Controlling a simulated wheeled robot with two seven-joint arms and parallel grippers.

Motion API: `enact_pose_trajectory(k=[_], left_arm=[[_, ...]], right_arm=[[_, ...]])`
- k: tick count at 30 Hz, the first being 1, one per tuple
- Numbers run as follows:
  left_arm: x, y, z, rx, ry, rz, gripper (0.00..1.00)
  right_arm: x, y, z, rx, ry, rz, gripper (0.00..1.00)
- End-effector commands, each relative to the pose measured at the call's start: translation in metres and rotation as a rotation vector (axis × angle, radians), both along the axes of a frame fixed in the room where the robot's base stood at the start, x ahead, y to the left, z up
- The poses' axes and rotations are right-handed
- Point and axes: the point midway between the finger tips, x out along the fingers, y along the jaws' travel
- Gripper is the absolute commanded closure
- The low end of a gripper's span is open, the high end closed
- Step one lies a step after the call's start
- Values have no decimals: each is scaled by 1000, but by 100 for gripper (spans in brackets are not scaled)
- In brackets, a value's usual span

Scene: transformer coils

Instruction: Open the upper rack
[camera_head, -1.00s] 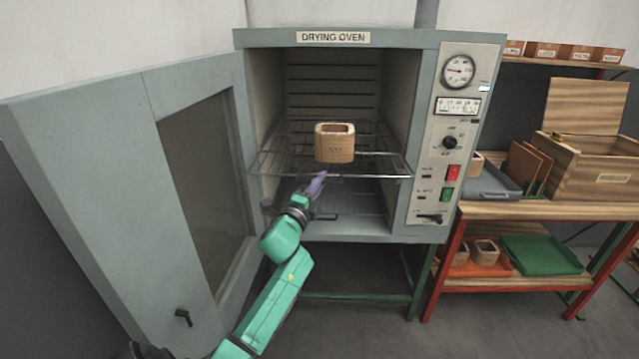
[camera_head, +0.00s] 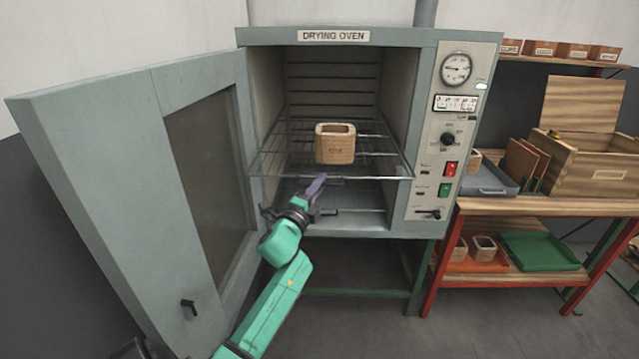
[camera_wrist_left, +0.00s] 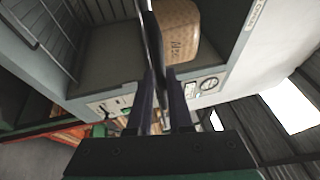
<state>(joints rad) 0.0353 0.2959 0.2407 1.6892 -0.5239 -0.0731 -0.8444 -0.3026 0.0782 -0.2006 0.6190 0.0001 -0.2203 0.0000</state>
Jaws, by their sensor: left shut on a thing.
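The drying oven (camera_head: 350,37) stands with its door (camera_head: 95,150) swung open to the left. Its upper rack (camera_head: 270,165) is a wire shelf, with its front edge near the oven's mouth. A tan square coil block (camera_head: 335,148) with an open top sits upright on the rack. My left gripper (camera_head: 319,180) is at the middle of the rack's front edge, shut on it. In the left wrist view, the rack's dark edge (camera_wrist_left: 153,45) passes between the two fingers (camera_wrist_left: 161,100), and the coil block (camera_wrist_left: 178,32) is just beyond. My right gripper is not in view.
A lower rack (camera_head: 355,197) lies beneath, inside the oven. The control panel (camera_head: 450,140) is right of the opening. A wooden bench (camera_head: 545,207) with a grey tray (camera_head: 490,182), a wooden box (camera_head: 595,170) and a green tray (camera_head: 540,250) stands at the right.

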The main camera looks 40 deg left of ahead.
Motion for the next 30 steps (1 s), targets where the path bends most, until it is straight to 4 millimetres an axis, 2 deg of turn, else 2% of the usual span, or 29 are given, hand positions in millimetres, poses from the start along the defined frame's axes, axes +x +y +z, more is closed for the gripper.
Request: enact_pose_trajectory(k=[1,2,3,4,13,17,20,30], left_arm=[[0,0,8,8,-14,-2,100],[0,0,8,8,-14,-2,78],[0,0,8,8,-14,-2,63],[0,0,7,8,-13,-2,58],[-1,0,4,4,-7,-1,58],[-10,-3,0,4,-5,-1,58],[-28,-8,-5,5,-4,-2,58],[-118,-31,-20,6,-6,0,58]], right_arm=[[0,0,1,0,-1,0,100],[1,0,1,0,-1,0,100],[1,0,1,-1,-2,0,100],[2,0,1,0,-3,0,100],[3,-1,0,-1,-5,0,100],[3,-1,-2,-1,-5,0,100],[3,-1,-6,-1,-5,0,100],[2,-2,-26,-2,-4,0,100]])
